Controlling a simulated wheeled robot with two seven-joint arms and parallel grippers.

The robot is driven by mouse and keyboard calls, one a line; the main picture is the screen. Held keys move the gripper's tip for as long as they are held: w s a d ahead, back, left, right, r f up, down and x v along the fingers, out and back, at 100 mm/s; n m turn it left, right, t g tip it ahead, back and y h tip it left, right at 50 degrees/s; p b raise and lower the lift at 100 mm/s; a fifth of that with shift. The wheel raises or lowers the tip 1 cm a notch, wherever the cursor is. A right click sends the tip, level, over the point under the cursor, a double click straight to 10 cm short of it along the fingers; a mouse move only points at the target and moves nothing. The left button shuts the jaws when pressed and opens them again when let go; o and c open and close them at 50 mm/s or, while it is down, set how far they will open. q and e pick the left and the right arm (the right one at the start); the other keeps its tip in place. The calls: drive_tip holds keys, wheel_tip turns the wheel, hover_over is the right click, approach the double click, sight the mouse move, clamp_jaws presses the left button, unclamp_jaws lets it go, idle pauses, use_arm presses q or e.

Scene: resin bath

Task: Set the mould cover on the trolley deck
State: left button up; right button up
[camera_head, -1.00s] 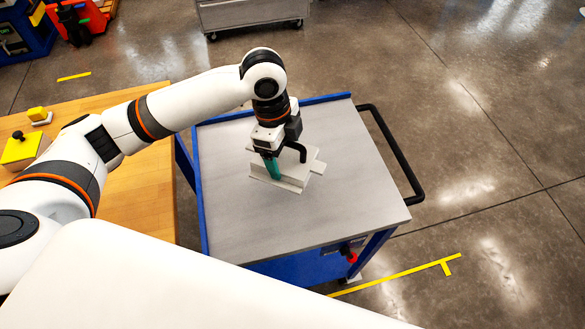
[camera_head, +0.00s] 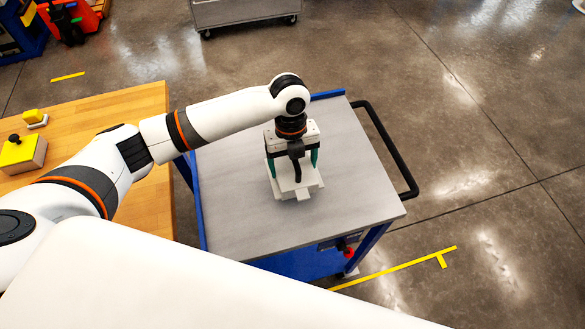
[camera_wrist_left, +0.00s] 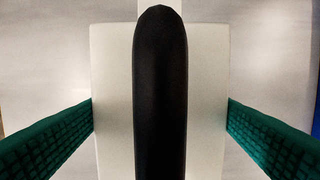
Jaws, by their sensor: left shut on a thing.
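The mould cover is a pale, flat block (camera_head: 286,190) with a narrower tab, over the middle of the trolley's grey deck (camera_head: 330,215). My left gripper (camera_head: 293,165) points down from above and is shut on the block, with one green finger at each side. In the left wrist view the green fingers meet the left and right edges of the pale cover (camera_wrist_left: 110,70). A black curved bar (camera_wrist_left: 160,95) hides its middle there. I cannot tell whether the cover touches the deck or hangs slightly above it. My right gripper is out of view.
The deck around the cover is clear. The trolley has a blue rim and a black push handle (camera_head: 388,150) at right. A grey cart (camera_head: 245,12) stands at the back.

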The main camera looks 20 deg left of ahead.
sight(293, 170)
use_arm(q)
drive_tip(key=shift+f, duration=2)
drive_tip(key=shift+f, duration=0.1)
drive_tip(key=o, duration=1.5)
drive_tip(key=shift+p, duration=0.3)
drive_tip(key=shift+w+r, duration=0.1)
drive_tip(key=shift+r, duration=0.35)
drive_tip(key=r, duration=0.3)
drive_tip(key=r+b, duration=0.1)
drive_tip(key=r, duration=0.3)
drive_tip(key=w+a+r+b, duration=0.1)
drive_tip(key=r, duration=0.3)
drive_tip(key=shift+w+r, duration=0.1)
